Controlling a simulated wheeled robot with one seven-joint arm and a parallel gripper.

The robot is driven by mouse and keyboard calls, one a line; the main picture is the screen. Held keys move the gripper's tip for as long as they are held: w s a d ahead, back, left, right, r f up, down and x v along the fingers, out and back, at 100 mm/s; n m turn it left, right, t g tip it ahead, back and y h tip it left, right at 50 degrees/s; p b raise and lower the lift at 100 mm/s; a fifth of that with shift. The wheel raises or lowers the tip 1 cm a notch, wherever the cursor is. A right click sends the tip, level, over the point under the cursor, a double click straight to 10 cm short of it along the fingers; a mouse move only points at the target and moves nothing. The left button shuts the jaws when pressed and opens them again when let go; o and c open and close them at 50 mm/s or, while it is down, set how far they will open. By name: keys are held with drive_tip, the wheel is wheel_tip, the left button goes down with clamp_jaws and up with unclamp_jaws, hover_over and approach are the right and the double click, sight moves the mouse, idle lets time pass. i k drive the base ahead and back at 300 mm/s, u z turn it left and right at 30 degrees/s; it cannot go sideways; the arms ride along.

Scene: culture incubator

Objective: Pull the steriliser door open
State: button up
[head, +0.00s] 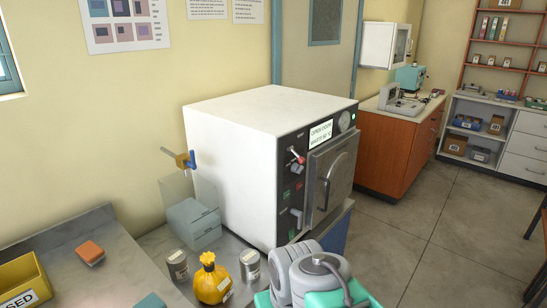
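A curved dark handle (326,187) stands upright on the door's left side. A red-tipped lever (297,157), a white label, a round gauge and a green light are on the front panel. White and green links of my arm show at the bottom, in front of the steriliser. My gripper's fingers cannot be seen.
A yellow bottle (212,281), metal tins (177,265) and grey-blue boxes (193,221) stand left of the steriliser. The floor (445,225) to the right is clear.

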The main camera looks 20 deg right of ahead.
sight(333, 166)
drive_tip(key=u, duration=3)
drive_tip(key=k, duration=1.15)
drive_tip(key=z, duration=2.05)
drive_tip(key=i, duration=0.5)
